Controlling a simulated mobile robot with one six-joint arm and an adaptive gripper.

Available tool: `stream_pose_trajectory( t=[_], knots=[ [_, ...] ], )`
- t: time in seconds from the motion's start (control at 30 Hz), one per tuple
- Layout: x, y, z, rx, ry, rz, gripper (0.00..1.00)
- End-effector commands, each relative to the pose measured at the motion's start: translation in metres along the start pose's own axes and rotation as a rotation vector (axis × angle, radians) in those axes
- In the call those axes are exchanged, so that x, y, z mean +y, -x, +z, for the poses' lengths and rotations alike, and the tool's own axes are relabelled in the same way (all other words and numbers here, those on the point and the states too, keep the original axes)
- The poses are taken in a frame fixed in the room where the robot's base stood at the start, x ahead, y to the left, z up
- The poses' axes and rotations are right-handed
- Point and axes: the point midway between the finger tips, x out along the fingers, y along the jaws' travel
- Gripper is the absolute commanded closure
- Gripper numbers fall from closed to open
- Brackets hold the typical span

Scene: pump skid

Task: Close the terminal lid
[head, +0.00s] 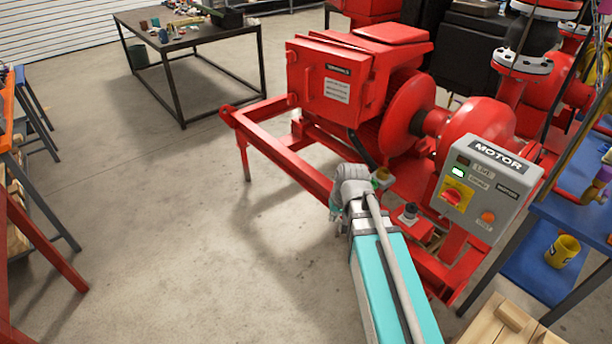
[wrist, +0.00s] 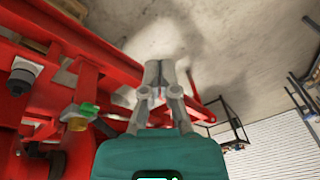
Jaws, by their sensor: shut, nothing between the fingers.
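The red terminal box (head: 330,105) stands on the red pump skid in the head view, with a "TERMINALS" label and a pale sticker on its front panel. A flat red plate (head: 392,33) shows at the box's top right; I cannot tell for sure which panel is the lid or how far it stands open. My gripper (wrist: 158,72) is shut and empty in the wrist view, above the red frame and the floor. In the head view my arm reaches over the skid's front rail, short of the box. The wrist view does not clearly show the box.
The skid's red rail (head: 290,155) runs in front of the box. A grey motor control box (head: 485,190) stands right of my arm. A dark table (head: 190,38) with small items stands at the back left. The floor left of the skid is clear.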

Motion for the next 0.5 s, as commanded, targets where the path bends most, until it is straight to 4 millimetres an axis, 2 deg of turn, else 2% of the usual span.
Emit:
stream_pose_trajectory(
  t=[0.03,0.1,0.2,0.33,0.5],
  knots=[
    [0.011,0.005,0.027,-0.045,-0.002,0.037,1.00],
    [0.022,0.009,0.049,-0.100,-0.004,0.080,1.00],
    [0.034,0.013,0.070,-0.155,-0.009,0.125,1.00],
    [0.040,0.017,0.082,-0.188,-0.013,0.151,1.00],
    [0.041,0.017,0.083,-0.194,-0.013,0.154,1.00]
  ],
)
